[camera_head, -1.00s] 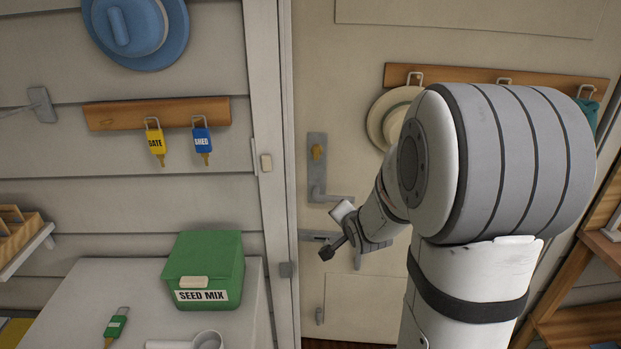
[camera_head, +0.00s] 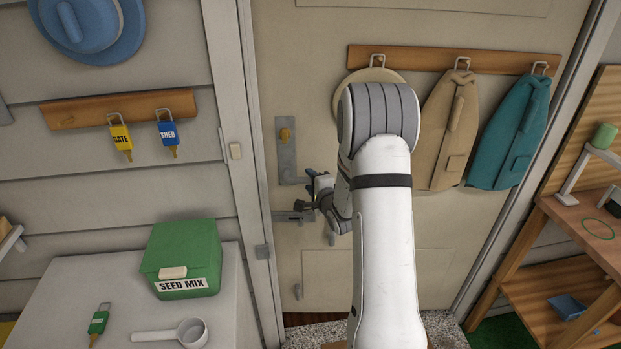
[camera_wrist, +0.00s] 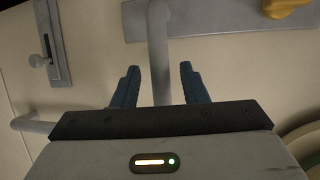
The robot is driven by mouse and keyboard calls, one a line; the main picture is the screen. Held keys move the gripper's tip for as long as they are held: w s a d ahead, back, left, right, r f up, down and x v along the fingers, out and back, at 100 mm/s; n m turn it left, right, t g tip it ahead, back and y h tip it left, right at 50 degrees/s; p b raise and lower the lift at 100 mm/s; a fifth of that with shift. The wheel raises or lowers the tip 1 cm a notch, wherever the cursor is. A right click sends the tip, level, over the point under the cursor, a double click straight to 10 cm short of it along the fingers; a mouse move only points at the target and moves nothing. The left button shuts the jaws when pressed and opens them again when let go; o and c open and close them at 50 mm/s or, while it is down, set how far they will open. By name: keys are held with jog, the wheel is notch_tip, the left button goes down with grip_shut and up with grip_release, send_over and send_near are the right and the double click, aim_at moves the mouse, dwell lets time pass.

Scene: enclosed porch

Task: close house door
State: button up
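The cream house door (camera_head: 420,235) fills the middle of the head view, its left edge close beside the pale door frame (camera_head: 231,110). I cannot tell whether it sits fully flush. On its left side is a grey handle plate (camera_head: 285,158) with a yellow knob (camera_head: 286,135) and a lever handle, largely hidden by my gripper (camera_head: 316,188). In the wrist view my gripper (camera_wrist: 158,85) has its two blue fingers apart on either side of the grey lever handle (camera_wrist: 158,45), with gaps showing. A slide bolt (camera_head: 290,217) is below the lever.
A rack (camera_head: 440,60) with a hat, a beige coat and a teal coat hangs on the door. Left stand a table (camera_head: 95,285), a green seed box (camera_head: 182,255) and a white scoop (camera_head: 190,333). A wooden shelf (camera_head: 575,215) stands right.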

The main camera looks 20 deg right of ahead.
jog(key=shift+w+f, duration=0.1)
jog(key=shift+w, duration=0.45)
grip_shut()
